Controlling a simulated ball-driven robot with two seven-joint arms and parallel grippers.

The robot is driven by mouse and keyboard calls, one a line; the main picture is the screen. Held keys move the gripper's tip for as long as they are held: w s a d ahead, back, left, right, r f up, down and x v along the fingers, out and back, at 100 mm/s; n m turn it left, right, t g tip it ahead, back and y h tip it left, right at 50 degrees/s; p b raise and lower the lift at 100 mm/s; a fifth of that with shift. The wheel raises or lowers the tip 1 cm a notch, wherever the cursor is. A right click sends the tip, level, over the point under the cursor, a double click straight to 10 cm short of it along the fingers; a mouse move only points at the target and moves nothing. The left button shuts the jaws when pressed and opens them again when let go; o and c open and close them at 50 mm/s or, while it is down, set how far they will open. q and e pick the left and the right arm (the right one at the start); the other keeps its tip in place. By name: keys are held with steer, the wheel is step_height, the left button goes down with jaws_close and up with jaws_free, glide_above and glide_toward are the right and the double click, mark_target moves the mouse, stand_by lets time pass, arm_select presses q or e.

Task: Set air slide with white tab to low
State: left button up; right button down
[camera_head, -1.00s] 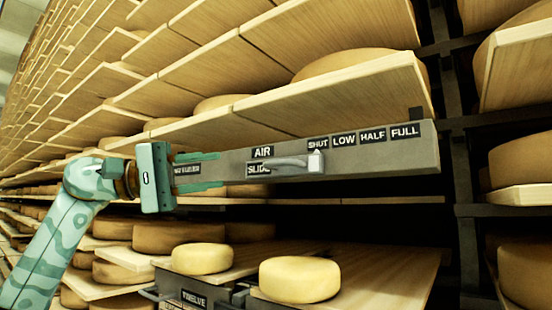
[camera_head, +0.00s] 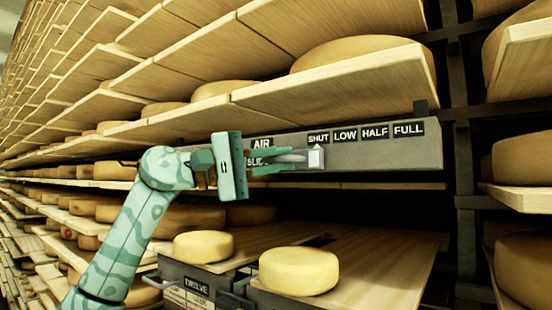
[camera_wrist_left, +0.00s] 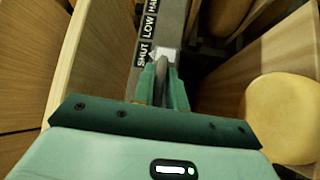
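The air slide is a long grey bar (camera_head: 375,155) marked AIR SLIDE, with SHUT, LOW, HALF and FULL labels along its top. Its white tab (camera_head: 316,157) stands under SHUT; it also shows in the left wrist view (camera_wrist_left: 166,55) beside the SHUT label. In the wrist view the fingers (camera_wrist_left: 163,80) look slightly apart from the handle; contact is unclear. My right gripper is not in view.
A wooden shelf with cheese (camera_head: 350,80) hangs close above the bar. Below, two small cheese wheels (camera_head: 299,271) sit on boards over grey drawers (camera_head: 195,284). A dark upright post (camera_head: 464,150) stands to the right. The space before the bar's right part is clear.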

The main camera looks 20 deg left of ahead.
mark_target(301, 157)
arm_select(q)
jaws_close()
steer(key=shift+s+d, duration=0.1)
steer(key=shift+d, duration=0.15)
steer(key=d, duration=0.1)
steer(key=s+d+b, duration=0.1)
steer(key=d, duration=0.1)
steer(key=shift+s+d, duration=0.15)
steer(key=shift+d, duration=0.15)
steer(key=shift+s+d, duration=0.15)
steer(key=shift+d, duration=0.25)
steer(key=shift+a, duration=0.15)
steer(key=o, duration=0.6)
jaws_free()
steer(key=shift+c, duration=0.2)
